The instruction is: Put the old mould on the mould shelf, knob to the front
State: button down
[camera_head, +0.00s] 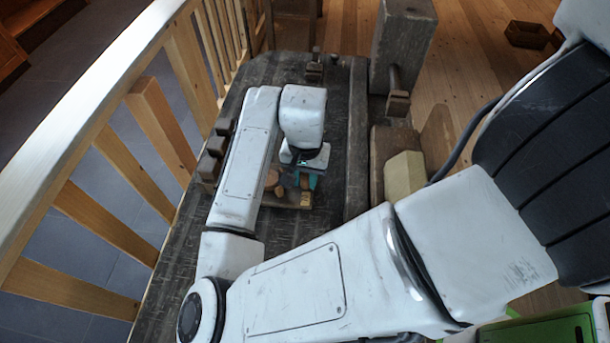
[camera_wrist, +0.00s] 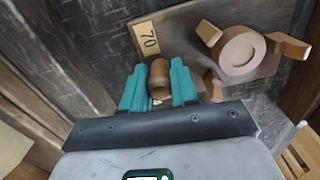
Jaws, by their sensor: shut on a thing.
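A flat grey-brown board (camera_wrist: 182,38), which I take to be the old mould, carries a pale round wooden disc (camera_wrist: 240,50), small wooden blocks around it and a tag reading 70 (camera_wrist: 147,38). In the head view the board (camera_head: 284,200) lies low over the dark bench, partly hidden by my arm. My gripper (camera_wrist: 159,84), with teal fingers, is shut on a brown rounded wooden knob (camera_wrist: 160,72) close to the tag. I cannot tell whether the board touches the bench. I cannot make out the mould shelf with certainty.
The dark bench top (camera_head: 330,130) runs away from me. Dark wooden blocks (camera_head: 216,146) stand along its left edge, beside a slatted wooden railing (camera_head: 160,125). A tall grey post (camera_head: 402,40) and a pale yellow block (camera_head: 404,175) stand at the right. Bench beyond my gripper looks mostly clear.

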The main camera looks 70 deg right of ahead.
jog(key=shift+f, duration=0.2)
jog(key=c, duration=0.9)
grip_release()
jog(key=shift+o, duration=0.2)
jog(key=shift+r, duration=0.15)
